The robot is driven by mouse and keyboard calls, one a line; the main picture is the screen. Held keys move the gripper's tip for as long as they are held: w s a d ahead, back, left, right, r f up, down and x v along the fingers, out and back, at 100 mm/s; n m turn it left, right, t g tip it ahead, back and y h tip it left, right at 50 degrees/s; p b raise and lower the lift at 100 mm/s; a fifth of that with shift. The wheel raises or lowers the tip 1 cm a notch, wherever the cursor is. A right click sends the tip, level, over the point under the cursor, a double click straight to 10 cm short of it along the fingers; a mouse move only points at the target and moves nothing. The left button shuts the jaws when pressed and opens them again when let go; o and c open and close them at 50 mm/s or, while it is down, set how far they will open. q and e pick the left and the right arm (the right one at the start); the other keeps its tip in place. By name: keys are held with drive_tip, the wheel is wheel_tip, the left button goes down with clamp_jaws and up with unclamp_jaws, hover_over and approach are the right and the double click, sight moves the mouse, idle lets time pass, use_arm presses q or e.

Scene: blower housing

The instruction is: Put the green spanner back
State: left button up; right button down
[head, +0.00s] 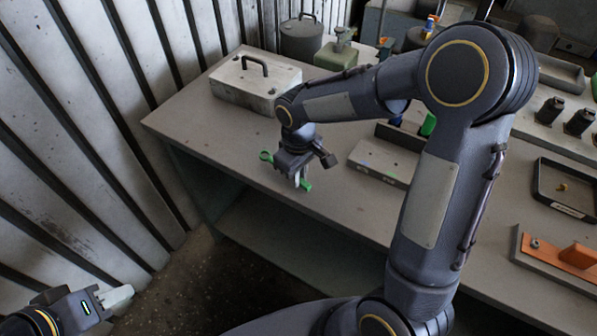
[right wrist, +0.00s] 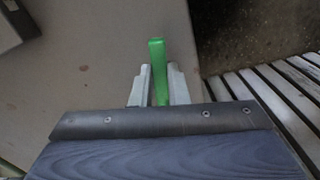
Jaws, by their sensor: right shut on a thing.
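The green spanner (head: 266,157) is held in my right gripper (head: 300,180) above the left part of the workbench (head: 215,126), near its front edge. One end of the spanner sticks out left of the gripper and the other shows at the lower right. In the right wrist view the spanner (right wrist: 158,75) stands between the two pale fingers of my right gripper (right wrist: 155,88) and reaches past their tips. My left gripper (head: 120,298) is at the lower left, away from the bench, and its jaw gap cannot be made out.
A grey box with a black handle (head: 255,84) stands at the back left of the bench. A shallow holder (head: 375,165) lies right of the gripper, partly behind my arm. A black tray (head: 565,200) and an orange part (head: 578,257) are at the right. The bench's left front is clear.

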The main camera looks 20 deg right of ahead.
drive_tip(key=shift+f+b, duration=0.5)
drive_tip(key=shift+f, duration=0.1)
idle(0.3)
drive_tip(key=c, duration=0.9)
unclamp_jaws()
drive_tip(key=shift+o, duration=0.2)
wheel_tip(320, 180, up, 8)
drive_tip(key=p, duration=0.6)
